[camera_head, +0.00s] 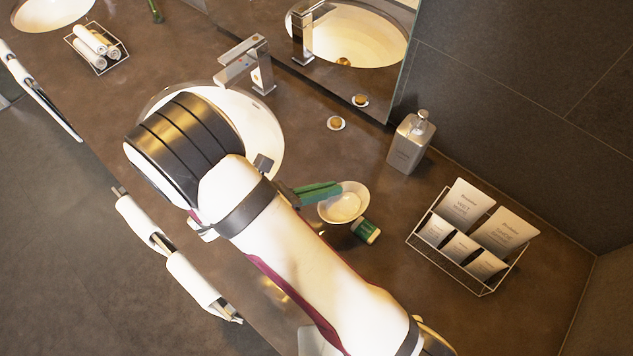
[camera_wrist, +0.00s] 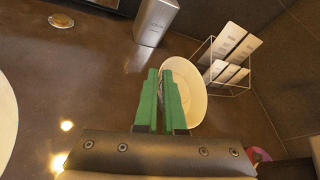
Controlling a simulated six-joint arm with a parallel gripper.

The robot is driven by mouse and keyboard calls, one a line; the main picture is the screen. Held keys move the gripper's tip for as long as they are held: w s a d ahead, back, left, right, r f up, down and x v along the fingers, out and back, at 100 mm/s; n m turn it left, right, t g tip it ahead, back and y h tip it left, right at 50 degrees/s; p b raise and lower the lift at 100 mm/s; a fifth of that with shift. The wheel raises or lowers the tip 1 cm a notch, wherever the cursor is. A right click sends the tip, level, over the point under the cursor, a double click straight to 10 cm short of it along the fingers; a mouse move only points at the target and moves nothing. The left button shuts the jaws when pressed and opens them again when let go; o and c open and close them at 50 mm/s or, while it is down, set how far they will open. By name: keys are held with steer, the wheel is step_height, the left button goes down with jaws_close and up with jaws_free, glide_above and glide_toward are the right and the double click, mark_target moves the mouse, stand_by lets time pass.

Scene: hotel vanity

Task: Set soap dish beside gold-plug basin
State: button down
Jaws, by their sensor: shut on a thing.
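The soap dish (camera_head: 357,191) is a white oval bowl on the right part of the counter, with a pale round patch inside that may be soap. My gripper (camera_head: 337,188) has green fingers, shut on the dish's left rim. In the wrist view the fingers (camera_wrist: 165,72) lie close together over the edge of the cream-white dish (camera_wrist: 189,80). I cannot tell whether the dish touches the counter. The near basin (camera_head: 266,132) lies left of the dish, partly hidden by my arm; its plug is hidden. The mirror shows a basin with a gold plug. A far basin (camera_head: 48,12) is at top left.
A small green-labelled bottle (camera_head: 366,231) lies just below the dish. A grey dispenser (camera_head: 408,143) stands behind, near a small gold-topped disc (camera_head: 336,123). A wire rack of packets (camera_head: 468,283) is at right. A rolled-towel basket (camera_head: 119,47) is far left, with bare counter between it and the near basin.

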steer(key=w+d+r+n+t+y, duration=0.3)
steer(key=w+d+n, duration=0.15)
steer(key=w, duration=0.25)
glide_above(297, 178)
steer(key=shift+m, duration=0.25)
step_height(297, 178, down, 7)
steer(key=shift+d, duration=0.15)
step_height(297, 178, down, 4)
steer(key=shift+r, duration=0.1)
steer(key=shift+f, duration=0.2)
steer(key=c, duration=1.4)
jaws_free()
steer(key=shift+f, duration=0.1)
steer(key=o, duration=0.4)
